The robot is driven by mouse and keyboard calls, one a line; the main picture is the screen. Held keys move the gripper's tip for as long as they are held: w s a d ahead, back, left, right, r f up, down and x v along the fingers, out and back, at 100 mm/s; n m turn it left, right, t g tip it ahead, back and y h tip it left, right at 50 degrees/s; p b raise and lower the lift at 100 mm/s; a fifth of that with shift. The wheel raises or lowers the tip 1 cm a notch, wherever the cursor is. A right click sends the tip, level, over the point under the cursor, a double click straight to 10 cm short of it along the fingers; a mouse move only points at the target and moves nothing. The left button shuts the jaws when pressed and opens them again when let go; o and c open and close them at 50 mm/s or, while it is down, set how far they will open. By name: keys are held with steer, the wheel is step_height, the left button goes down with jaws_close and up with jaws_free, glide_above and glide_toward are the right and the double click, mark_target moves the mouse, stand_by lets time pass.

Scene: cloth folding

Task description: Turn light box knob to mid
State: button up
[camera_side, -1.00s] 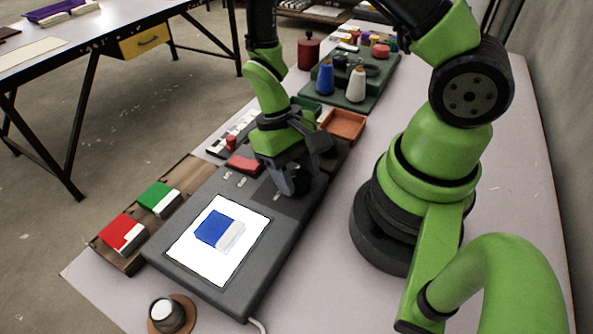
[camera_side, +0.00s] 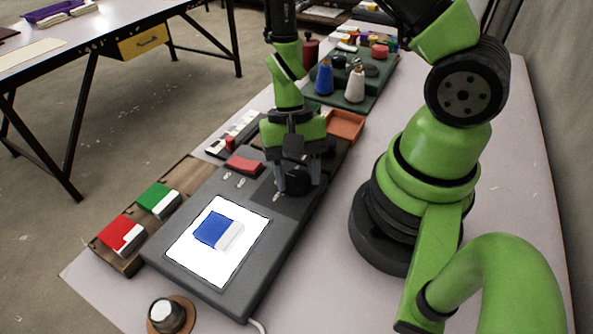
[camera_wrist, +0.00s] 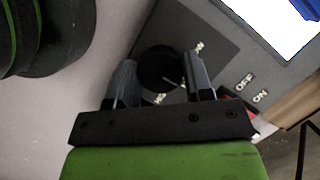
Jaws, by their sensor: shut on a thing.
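The light box (camera_side: 262,262) is a dark grey slab with a lit white panel (camera_side: 186,252). Its black round knob (camera_wrist: 160,68) shows in the wrist view on a darker patch at the box's far end. My gripper (camera_side: 298,183) points down over it, and its two fingers (camera_wrist: 161,80) stand on either side of the knob, shut on it. Small white labels sit near the knob, partly hidden and too small to read surely.
A blue and white block (camera_side: 217,231) lies on the lit panel. A red switch (camera_side: 244,164) is beside the knob area. A wooden tray (camera_side: 187,181) with red and green blocks runs along the left. An orange tray (camera_side: 344,125) is behind my gripper.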

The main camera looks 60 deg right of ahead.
steer(key=o, duration=0.9)
steer(key=shift+o, duration=0.2)
steer(key=v, duration=1)
